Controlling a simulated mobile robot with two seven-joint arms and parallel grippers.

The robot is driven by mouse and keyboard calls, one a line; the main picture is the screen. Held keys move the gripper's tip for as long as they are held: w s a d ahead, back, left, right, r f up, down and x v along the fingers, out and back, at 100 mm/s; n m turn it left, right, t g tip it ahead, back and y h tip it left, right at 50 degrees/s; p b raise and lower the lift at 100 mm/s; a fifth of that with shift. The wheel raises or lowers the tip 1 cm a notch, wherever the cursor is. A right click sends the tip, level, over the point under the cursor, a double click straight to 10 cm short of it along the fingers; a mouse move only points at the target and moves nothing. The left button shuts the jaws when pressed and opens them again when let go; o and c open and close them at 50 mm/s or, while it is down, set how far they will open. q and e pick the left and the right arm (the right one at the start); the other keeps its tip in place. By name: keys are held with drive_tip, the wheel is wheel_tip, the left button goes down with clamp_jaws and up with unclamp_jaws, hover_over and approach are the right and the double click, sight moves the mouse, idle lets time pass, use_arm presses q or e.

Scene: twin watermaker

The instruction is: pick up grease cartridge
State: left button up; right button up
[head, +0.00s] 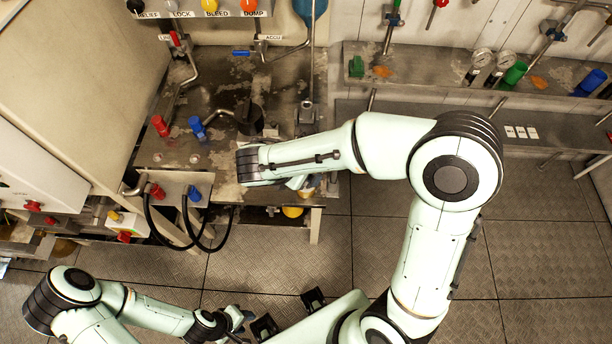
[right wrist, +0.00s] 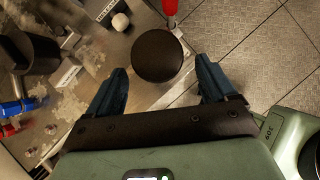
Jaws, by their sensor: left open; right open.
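A dark round end (right wrist: 157,54), which looks like the top of the grease cartridge, shows in the right wrist view near the bench edge. My right gripper (right wrist: 163,68) is open, its two blue fingers apart on either side of the lower part of this disc in the picture. I cannot tell how far above it the fingers are. In the head view my right wrist hides the cartridge. My left gripper (head: 240,318) is open and empty at the bottom of the head view, over the floor, away from the bench.
The metal bench (head: 215,165) carries a red fitting (head: 160,126), a blue fitting (head: 197,127) and a dark cylinder (head: 249,117). Black hoses (head: 160,227) loop at its front. A red item (right wrist: 170,9) stands beyond the disc. The floor (head: 540,255) on the right is clear.

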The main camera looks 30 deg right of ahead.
drive_tip(key=x, duration=0.4)
drive_tip(key=shift+d+f, duration=0.2)
drive_tip(key=shift+f, duration=0.05)
drive_tip(key=shift+w, duration=0.1)
drive_tip(key=c, duration=1.4)
drive_tip(key=shift+o, duration=0.2)
drive_tip(key=shift+r, duration=0.15)
